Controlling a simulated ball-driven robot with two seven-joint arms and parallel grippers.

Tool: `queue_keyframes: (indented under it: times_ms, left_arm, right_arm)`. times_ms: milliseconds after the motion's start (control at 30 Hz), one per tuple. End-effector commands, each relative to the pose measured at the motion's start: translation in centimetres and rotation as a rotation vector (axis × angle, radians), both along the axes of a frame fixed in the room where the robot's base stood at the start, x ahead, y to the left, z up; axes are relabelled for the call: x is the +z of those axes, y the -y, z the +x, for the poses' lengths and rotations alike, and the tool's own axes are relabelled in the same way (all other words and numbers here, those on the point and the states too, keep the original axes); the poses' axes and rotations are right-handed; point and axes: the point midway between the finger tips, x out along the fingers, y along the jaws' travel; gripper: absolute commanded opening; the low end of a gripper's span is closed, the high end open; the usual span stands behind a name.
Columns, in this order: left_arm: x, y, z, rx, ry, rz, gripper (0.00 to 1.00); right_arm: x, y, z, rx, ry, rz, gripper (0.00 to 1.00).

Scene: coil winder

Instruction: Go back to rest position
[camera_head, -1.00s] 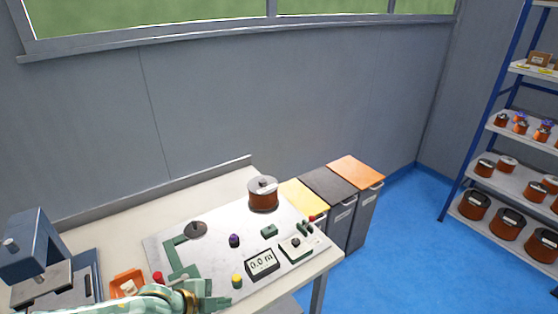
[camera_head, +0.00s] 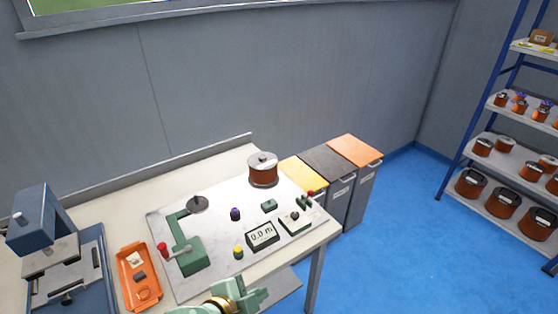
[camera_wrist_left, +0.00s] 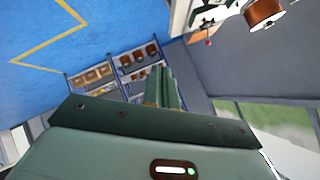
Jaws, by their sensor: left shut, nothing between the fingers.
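My left arm comes in at the bottom edge of the head view, with its green gripper (camera_head: 252,298) low in front of the coil winder's plate (camera_head: 165,250). The left wrist view shows the green fingers (camera_wrist_left: 163,88) together, with nothing held. The gripper is apart from everything on the bench. The winder plate carries a copper wire spool (camera_head: 263,170), a green bracket with a red-knobbed crank (camera_head: 187,255) and a display reading 0.0 m (camera_head: 262,235). My right gripper is in neither view.
An orange tray (camera_head: 127,270) with small parts and a blue press (camera_head: 38,225) stand on the bench at left. Bins with yellow, black and orange lids (camera_head: 355,149) stand beyond its right end. A shelf rack (camera_head: 490,146) holds several spools. Blue floor (camera_head: 400,250) is open between.

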Motion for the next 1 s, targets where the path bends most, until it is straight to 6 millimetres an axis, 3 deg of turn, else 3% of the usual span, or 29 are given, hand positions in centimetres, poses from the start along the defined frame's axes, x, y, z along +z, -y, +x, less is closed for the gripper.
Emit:
queue_keyframes:
  times_ms: [200,400,567,700,867,1000]
  left_arm:
    - [1.5,-12.3,-3.0,0.495,-0.069,0.132,0.00]
    - [1.8,-20.6,-7.3,0.766,-0.131,0.274,0.00]
    - [2.4,-25.8,-11.2,0.935,-0.177,0.383,0.00]
    - [-4.1,-24.3,-10.2,0.892,-0.242,0.353,0.00]
    - [-11.5,-22.9,-10.4,0.862,-0.327,0.314,0.00]
    - [-19.7,-21.6,-11.9,0.843,-0.427,0.268,0.00]
  right_arm:
    - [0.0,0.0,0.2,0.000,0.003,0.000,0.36]
    - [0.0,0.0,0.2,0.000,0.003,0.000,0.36]
    - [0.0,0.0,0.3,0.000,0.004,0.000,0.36]
    - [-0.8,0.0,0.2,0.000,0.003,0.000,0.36]
    - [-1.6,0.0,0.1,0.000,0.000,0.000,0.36]
    - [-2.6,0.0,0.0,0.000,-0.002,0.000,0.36]
